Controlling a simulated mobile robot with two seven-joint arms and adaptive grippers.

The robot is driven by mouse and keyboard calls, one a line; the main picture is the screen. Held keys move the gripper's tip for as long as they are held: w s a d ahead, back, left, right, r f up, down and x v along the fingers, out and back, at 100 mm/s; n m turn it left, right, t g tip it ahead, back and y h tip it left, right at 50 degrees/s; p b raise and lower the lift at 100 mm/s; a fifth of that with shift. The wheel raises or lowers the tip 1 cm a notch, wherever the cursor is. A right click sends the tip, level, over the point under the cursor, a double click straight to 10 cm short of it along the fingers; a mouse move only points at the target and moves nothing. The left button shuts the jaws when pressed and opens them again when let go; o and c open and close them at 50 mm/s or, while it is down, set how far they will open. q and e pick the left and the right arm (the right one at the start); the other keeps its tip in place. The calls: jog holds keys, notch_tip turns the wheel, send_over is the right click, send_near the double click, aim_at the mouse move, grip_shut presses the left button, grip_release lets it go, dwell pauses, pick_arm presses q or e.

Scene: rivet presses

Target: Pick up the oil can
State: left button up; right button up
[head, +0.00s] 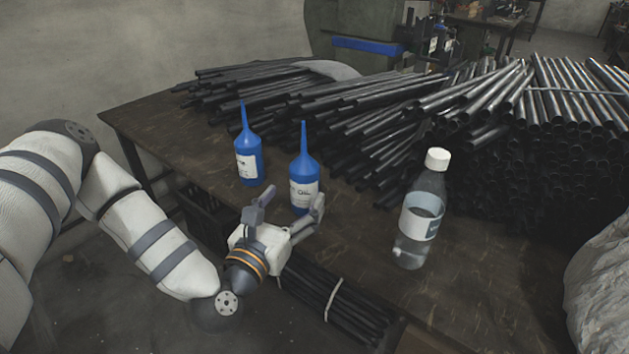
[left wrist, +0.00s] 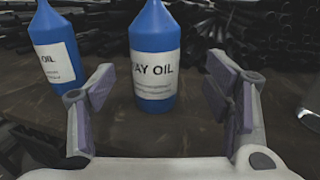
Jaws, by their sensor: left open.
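Two blue oil bottles with long pointed spouts and white labels stand upright on the brown table. The left oil bottle (head: 248,158) is farther to the left; the right oil bottle (head: 304,172) is nearer my left gripper. My left gripper (head: 290,205) is open and empty at the table's front edge, its fingers pointing toward the right bottle. In the left wrist view the right bottle (left wrist: 155,62), labelled "WAY OIL", stands ahead between the open fingers (left wrist: 165,105). The left bottle (left wrist: 56,62) stands outside the left finger. My right gripper is not in view.
A clear water bottle (head: 420,215) with a white cap stands to the right on the table (head: 350,225). Piles of dark metal pipes (head: 400,115) cover the back and right. More bundled rods (head: 335,300) lie below the front edge. A grey plastic-like bulk (head: 600,290) is at the right edge.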

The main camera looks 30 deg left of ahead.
aim_at(298, 184)
pick_arm(q)
jog(key=w, duration=0.2)
jog(key=w+a, duration=0.1)
jog(key=w, duration=0.1)
jog(key=w+a+r+p, duration=0.1)
jog(key=w, duration=0.1)
jog(key=shift+w, duration=0.5)
jog(key=c, duration=1.5)
